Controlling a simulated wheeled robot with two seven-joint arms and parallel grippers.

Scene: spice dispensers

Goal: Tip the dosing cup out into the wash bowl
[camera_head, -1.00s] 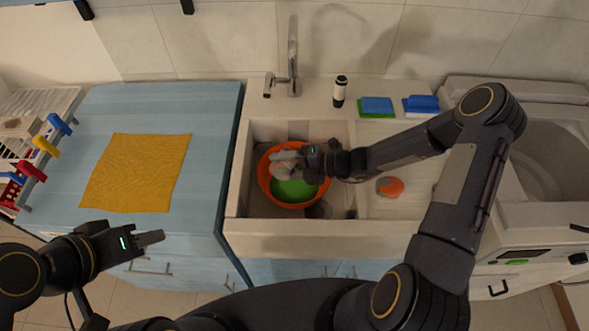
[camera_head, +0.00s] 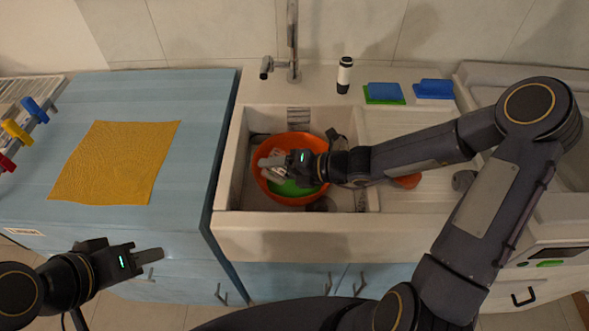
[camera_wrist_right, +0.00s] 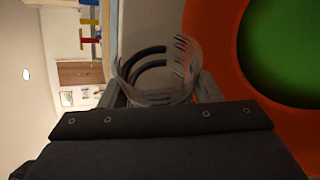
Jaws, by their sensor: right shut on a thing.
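The wash bowl (camera_head: 322,150) is orange outside with a green inside (camera_head: 290,188), and sits in the sink. My right gripper (camera_head: 268,167) is over the bowl's left part.
Around the bowl are the pale sink walls (camera_head: 290,225) and a tap (camera_head: 292,45) behind. Sponges (camera_head: 384,92) and a black-and-white bottle (camera_head: 345,75) stand along the back. A yellow cloth (camera_head: 115,162) lies on the blue counter. Coloured dispensers (camera_head: 18,130) are at far left.

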